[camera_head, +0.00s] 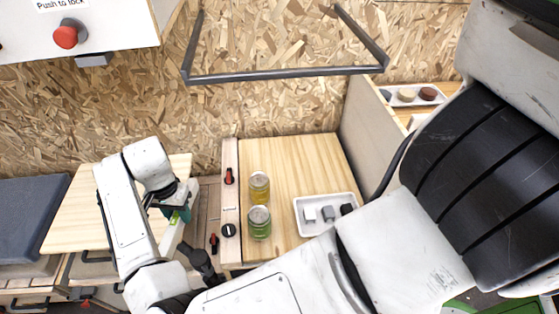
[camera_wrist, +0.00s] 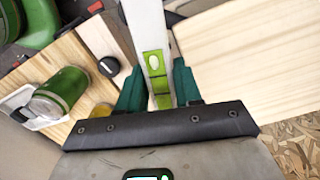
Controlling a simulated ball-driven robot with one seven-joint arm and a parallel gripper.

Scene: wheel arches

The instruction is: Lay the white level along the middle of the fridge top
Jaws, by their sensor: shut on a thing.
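The white level (camera_wrist: 151,22) is a long bar with a green vial section, held lengthwise between the teal fingers of my gripper (camera_wrist: 156,76) in the wrist view. In the head view my gripper (camera_head: 178,212) is left of centre, shut on the level (camera_head: 171,236), which is partly hidden by my arm. The level hangs near the right edge of a pale wooden top (camera_head: 75,215), which also shows at the right in the wrist view (camera_wrist: 240,60). I cannot tell for certain whether this top is the fridge top. That top looks bare.
Two jars, one yellow (camera_head: 259,187) and one green (camera_head: 259,222), stand on another wooden top (camera_head: 300,165). A white tray (camera_head: 312,229) with small blocks lies there too. A dark cushion (camera_head: 30,215) is at far left.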

